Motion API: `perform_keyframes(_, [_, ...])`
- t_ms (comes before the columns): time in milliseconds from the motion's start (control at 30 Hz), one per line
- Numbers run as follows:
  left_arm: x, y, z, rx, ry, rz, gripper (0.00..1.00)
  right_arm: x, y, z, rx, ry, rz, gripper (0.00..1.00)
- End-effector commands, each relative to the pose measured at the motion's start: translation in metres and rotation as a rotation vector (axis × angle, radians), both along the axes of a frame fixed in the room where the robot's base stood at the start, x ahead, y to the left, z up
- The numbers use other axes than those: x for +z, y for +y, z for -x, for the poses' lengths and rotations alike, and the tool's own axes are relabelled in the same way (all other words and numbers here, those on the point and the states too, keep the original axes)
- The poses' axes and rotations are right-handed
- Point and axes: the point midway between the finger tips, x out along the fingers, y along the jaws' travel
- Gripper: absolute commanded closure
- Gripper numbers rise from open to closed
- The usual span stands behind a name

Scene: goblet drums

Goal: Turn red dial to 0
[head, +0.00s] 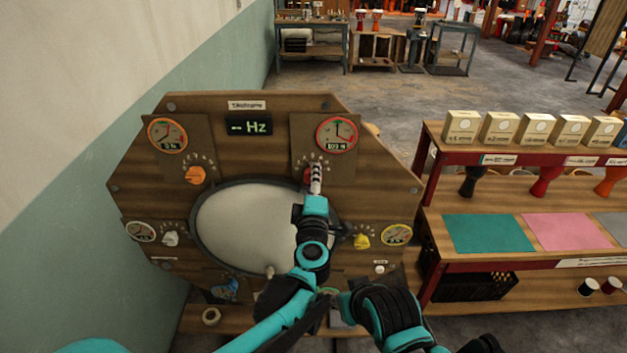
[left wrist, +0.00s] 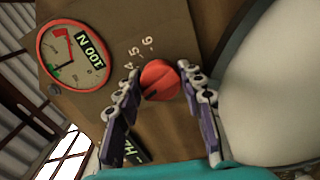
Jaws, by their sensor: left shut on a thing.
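The red dial (left wrist: 160,80) is a round knob on the wooden panel, with printed numbers 4, 5 and 6 beside it. My left gripper (left wrist: 160,90) has a finger on each side of the dial and is shut on it. In the head view, the left gripper (head: 315,178) covers most of the red dial (head: 307,175). A red-rimmed gauge (head: 337,134) above the dial shows 100 N; it also shows in the left wrist view (left wrist: 74,54). Which number the dial points at cannot be told.
The panel (head: 145,190) also carries an orange dial (head: 195,175), a white dial (head: 170,239), a yellow dial (head: 361,241), a Hz display (head: 249,126) and a large pale drumhead (head: 240,225). A shelf with boxes (head: 462,127) and small drums stands at right.

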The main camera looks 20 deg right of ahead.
Motion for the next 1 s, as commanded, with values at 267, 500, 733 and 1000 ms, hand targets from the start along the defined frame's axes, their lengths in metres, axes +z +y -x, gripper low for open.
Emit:
perform_keyframes(267, [0.0007,0.0001,-0.0002,0.000,0.072,0.250,0.91,-0.0004,0.0000,0.0000,0.000,0.000,0.000,0.60])
perform_keyframes(500, [0.0013,0.0003,-0.0003,0.001,0.135,0.468,0.91,-0.0006,0.0000,0.0000,0.000,0.000,0.000,0.60])
perform_keyframes(733, [0.0016,0.0006,-0.0004,0.001,0.195,0.679,0.91,-0.0009,0.0000,0.0000,0.000,0.000,0.000,0.60])
perform_keyframes(1000, [0.0020,0.0010,-0.0004,0.001,0.262,0.910,0.91,-0.0010,0.0000,0.0000,0.000,0.000,0.000,0.60])
